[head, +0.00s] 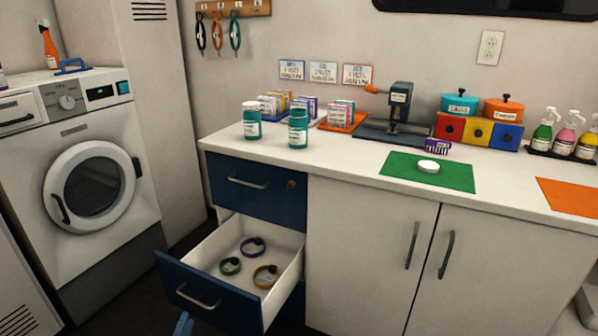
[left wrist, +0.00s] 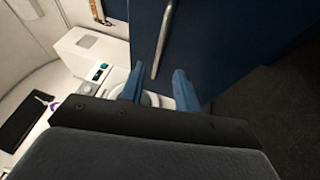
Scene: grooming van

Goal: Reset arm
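My left gripper (head: 183,324) shows only as a blue fingertip at the bottom edge of the head view, below the open drawer's front. In the left wrist view my left gripper (left wrist: 158,82) has its two blue fingers apart with nothing between them. A dark blue panel with a metal handle (left wrist: 160,45) lies beyond the fingers there. The lower drawer (head: 205,292) is pulled open, with a purple, a green and a yellow collar-like band inside. The gripper appears clear of its handle (head: 198,298). My right gripper is in neither view.
The white counter (head: 340,165) carries teal jars, boxes, a dark press-like device (head: 398,115), canisters and pump bottles. A white round lid (head: 428,167) sits on a green mat (head: 400,167). A washer (head: 85,170) stands left. The open drawer juts into the floor space.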

